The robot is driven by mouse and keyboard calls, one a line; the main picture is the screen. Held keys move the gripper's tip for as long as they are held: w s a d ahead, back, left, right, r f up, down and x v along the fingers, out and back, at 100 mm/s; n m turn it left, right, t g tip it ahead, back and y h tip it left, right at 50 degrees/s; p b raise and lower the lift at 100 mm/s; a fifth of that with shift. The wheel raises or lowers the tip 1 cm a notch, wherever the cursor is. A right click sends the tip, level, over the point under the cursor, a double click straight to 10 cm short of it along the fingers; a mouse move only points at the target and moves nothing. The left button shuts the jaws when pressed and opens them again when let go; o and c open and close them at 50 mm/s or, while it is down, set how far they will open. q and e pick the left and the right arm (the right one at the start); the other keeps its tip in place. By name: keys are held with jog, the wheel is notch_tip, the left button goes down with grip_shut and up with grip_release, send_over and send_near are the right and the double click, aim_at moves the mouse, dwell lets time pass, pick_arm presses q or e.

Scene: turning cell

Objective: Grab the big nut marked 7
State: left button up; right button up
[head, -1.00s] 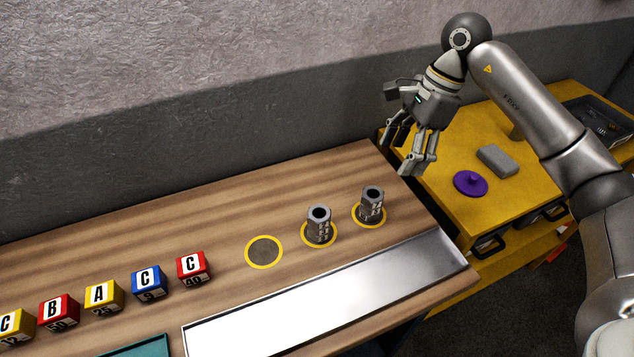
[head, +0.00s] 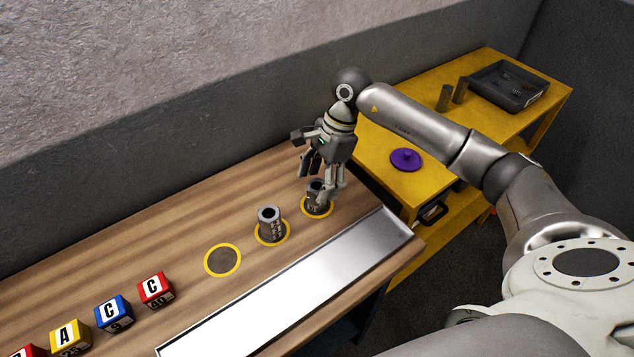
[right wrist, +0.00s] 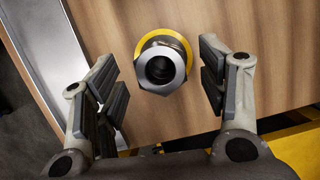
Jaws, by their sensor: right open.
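A stack of steel nuts (head: 316,188) stands in the rightmost yellow ring on the wooden bench. In the right wrist view the stack's top nut (right wrist: 161,68) shows its open bore from above. A second stack of nuts (head: 270,224) stands in the middle ring. I cannot read a 7 on either stack. My right gripper (head: 324,192) is over the rightmost stack, fingers pointing down. In the right wrist view its open fingers (right wrist: 160,88) are on either side of the stack, with gaps on both sides. My left gripper is not in view.
An empty yellow ring (head: 223,260) lies left of the stacks. A shiny metal strip (head: 290,282) runs along the bench front. Lettered cubes (head: 114,313) stand at the left. A yellow cart (head: 384,151) with a purple knobbed disc (head: 406,159) and a dark tray (head: 508,86) is at the right.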

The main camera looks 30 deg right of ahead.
jog(key=shift+a+f, duration=0.1)
jog(key=shift+f, duration=0.25)
jog(key=c, duration=1.2)
jog(key=shift+w, duration=0.1)
jog(key=shift+c, duration=0.2)
jog(key=shift+r, duration=0.1)
